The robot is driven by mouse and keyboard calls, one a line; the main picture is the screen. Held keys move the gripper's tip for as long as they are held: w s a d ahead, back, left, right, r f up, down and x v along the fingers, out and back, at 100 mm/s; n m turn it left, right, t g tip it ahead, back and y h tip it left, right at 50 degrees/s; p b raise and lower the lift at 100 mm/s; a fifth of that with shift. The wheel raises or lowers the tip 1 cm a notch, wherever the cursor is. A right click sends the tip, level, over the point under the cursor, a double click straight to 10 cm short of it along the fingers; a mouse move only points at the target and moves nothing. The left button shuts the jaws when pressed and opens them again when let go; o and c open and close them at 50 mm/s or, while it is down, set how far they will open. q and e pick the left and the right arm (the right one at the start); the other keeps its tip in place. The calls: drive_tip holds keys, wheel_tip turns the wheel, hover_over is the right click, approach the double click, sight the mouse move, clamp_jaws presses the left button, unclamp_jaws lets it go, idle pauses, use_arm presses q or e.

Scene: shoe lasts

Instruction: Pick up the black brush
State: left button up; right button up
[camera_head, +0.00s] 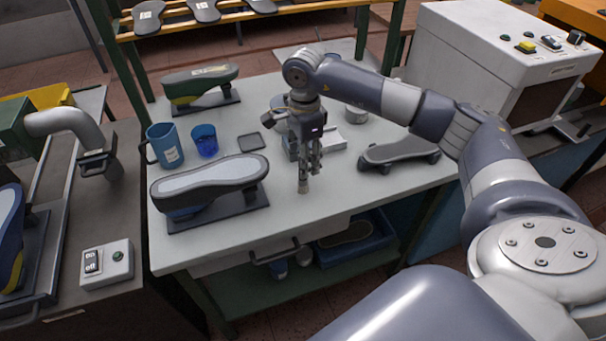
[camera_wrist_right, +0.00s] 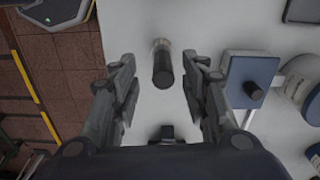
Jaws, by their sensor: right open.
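The black brush (camera_wrist_right: 162,68) shows in the right wrist view as a dark round handle with a paler end, over the white tabletop. In the head view it stands on the table (camera_head: 304,185), just under my right gripper, partly hidden by the fingers. My right gripper (camera_head: 310,160) is open and points down from above. In the right wrist view its two fingers (camera_wrist_right: 160,88) lie to the left and right of the brush, with a visible gap on each side. My left gripper is in neither view.
A shoe last (camera_head: 212,182) on a dark base, a blue mug (camera_head: 165,146), a blue cup (camera_head: 204,140) and a black tray (camera_head: 251,141) stand left of the gripper. A dark stand (camera_head: 398,152) lies right. A blue-topped box (camera_wrist_right: 252,80) is close beside the right finger.

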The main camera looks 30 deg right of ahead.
drive_tip(key=shift+w+f+p, duration=0.2)
drive_tip(key=shift+f+p, duration=0.25)
drive_tip(key=shift+f, duration=1.4)
clamp_jaws()
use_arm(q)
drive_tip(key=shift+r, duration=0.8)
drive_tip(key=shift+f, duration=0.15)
use_arm(e)
drive_tip(key=shift+r, duration=0.2)
drive_tip(key=shift+r+b, duration=0.25)
drive_tip(key=shift+b, duration=0.1)
wheel_tip(320, 180, up, 3)
drive_tip(key=shift+w+f+b, duration=0.1)
drive_tip(key=shift+f+b, duration=0.1)
drive_tip(key=shift+b, duration=0.6)
use_arm(q)
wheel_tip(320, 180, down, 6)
drive_tip(key=b, duration=0.4)
use_arm(e)
drive_tip(key=s+a+r, duration=0.1)
drive_tip(key=s+a, duration=0.7)
drive_tip(key=s, duration=0.5)
drive_tip(key=shift+s+a+r, duration=0.3)
drive_tip(key=shift+s+a, duration=0.05)
drive_tip(key=shift+a, duration=0.05)
